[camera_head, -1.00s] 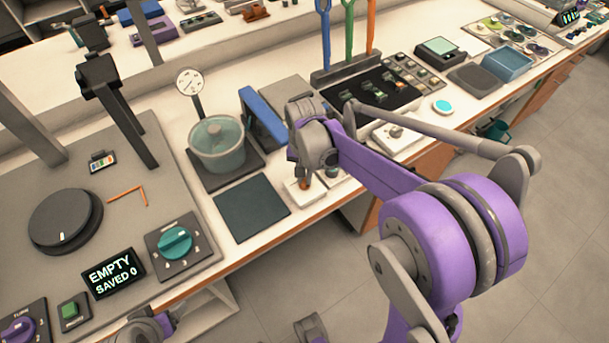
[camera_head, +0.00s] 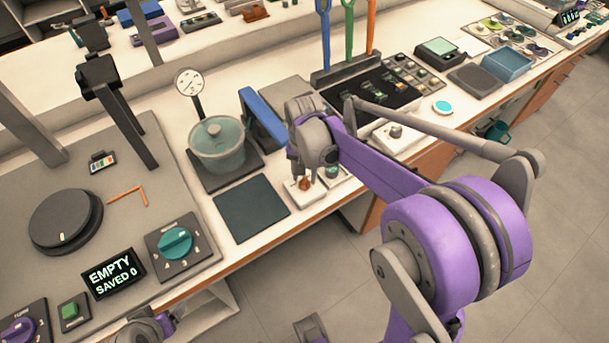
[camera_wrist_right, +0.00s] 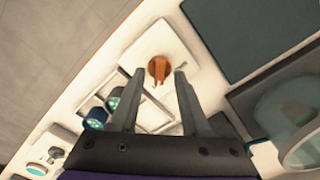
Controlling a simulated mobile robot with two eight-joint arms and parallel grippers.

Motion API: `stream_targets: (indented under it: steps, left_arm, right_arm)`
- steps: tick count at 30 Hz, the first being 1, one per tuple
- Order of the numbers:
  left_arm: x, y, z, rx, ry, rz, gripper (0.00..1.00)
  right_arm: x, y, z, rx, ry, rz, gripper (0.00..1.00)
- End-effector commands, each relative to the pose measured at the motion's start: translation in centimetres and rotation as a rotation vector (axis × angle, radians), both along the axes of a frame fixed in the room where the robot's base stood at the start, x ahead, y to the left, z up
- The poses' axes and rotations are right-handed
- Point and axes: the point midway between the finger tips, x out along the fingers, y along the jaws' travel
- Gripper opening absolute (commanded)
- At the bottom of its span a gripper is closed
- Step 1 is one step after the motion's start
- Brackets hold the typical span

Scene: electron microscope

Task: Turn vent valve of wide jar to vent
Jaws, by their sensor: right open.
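The vent valve is a small orange knob (camera_head: 305,184) on a white plate (camera_head: 298,198) at the bench's front edge. The knob also shows in the right wrist view (camera_wrist_right: 159,69). The wide jar (camera_head: 217,146) is a teal glass vessel with a lid, standing on a dark base left of the valve. My right gripper (camera_wrist_right: 157,76) is open and points down at the knob, with one finger to each side of it; I see no clear contact. In the head view my right wrist hides part of the area behind the valve. The left gripper's jaws are not visible.
A round dial gauge (camera_head: 188,82) stands behind the jar. A blue upright block (camera_head: 262,117) stands close to my right wrist. A dark mat (camera_head: 251,208) lies flat left of the valve plate. Small teal-topped items (camera_wrist_right: 95,119) sit beside the valve plate.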

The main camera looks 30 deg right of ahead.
Motion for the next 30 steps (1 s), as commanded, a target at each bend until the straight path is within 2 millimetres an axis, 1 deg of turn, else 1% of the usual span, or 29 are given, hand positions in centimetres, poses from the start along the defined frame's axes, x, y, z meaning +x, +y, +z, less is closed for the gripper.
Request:
stream_targets:
  steps: [9, 12, 15, 20, 30]
  left_arm:
    - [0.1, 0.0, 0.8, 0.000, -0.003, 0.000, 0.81]
    - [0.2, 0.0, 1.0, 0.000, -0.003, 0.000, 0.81]
    - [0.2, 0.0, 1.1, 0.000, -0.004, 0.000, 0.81]
    - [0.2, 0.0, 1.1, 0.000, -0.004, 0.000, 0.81]
    - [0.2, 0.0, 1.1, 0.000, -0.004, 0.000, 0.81]
  right_arm:
    - [0.0, 0.0, 6.4, 0.000, 0.000, -0.001, 0.46]
    - [0.0, 0.0, 8.0, 0.000, 0.000, -0.001, 0.46]
    - [0.0, 0.0, 9.2, 0.000, 0.000, -0.001, 0.46]
    - [-0.1, 0.0, 9.9, 0.000, 0.000, -0.001, 0.46]
    - [0.0, 0.0, 9.9, 0.000, 0.000, -0.001, 0.46]
